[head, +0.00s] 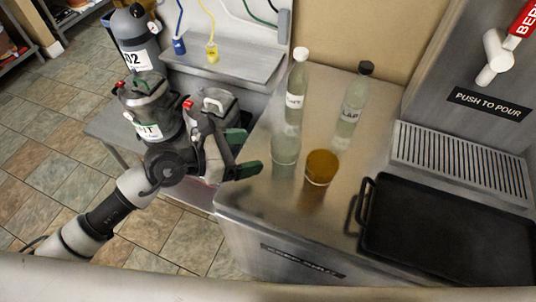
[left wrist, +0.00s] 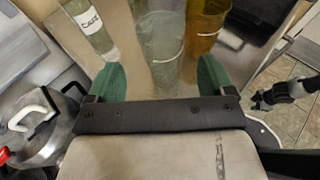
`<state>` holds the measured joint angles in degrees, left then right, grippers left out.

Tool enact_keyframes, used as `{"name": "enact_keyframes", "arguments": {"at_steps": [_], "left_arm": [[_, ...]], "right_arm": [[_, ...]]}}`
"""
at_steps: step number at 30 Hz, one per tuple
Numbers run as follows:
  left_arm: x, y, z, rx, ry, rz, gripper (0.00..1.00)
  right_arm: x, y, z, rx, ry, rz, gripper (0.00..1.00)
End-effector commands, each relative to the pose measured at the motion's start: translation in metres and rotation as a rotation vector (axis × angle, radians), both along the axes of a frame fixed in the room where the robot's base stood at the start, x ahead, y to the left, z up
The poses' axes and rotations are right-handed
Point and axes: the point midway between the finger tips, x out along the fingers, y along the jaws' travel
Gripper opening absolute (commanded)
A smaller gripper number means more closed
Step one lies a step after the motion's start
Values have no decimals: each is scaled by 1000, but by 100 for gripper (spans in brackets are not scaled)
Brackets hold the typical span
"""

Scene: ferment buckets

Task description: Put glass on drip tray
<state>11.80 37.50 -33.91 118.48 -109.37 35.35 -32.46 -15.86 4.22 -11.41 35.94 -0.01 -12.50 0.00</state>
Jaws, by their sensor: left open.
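A clear glass (head: 286,146) stands upright on the steel counter. An amber-filled glass (head: 321,168) stands just right of it. My left gripper (head: 252,154) is open and empty, left of the clear glass and apart from it. In the left wrist view the clear glass (left wrist: 160,50) is ahead of the open left gripper (left wrist: 160,78), with the amber glass (left wrist: 203,28) to its right. The slotted drip tray (head: 460,162) is at the right under the white tap, with nothing on it. A dark part of my right arm (left wrist: 283,93) shows small; its jaws are unclear.
A white-capped bottle (head: 298,82) stands behind the clear glass, and a black-capped bottle (head: 354,98) stands behind the amber one. A black handled tray (head: 450,232) lies in front of the drip tray. A steel lidded pot (left wrist: 35,118) is beside the counter.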

Motion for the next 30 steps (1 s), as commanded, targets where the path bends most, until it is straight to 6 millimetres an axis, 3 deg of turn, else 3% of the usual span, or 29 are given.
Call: {"name": "enact_keyframes", "arguments": {"at_steps": [4,8,13,21,30], "left_arm": [[12,-23,-3,-3,-1,-1,83],[19,-36,-9,0,0,0,83],[24,-46,-11,1,0,-2,83],[43,-80,-19,3,-1,-2,83],[45,-85,-23,4,-2,-2,83]], "right_arm": [[-24,-1,9,-2,34,0,43],[-35,-3,11,-5,53,1,43],[-30,-6,16,-9,47,1,43],[-17,-6,30,-8,25,2,43],[-19,-6,30,-8,27,3,43]]}}
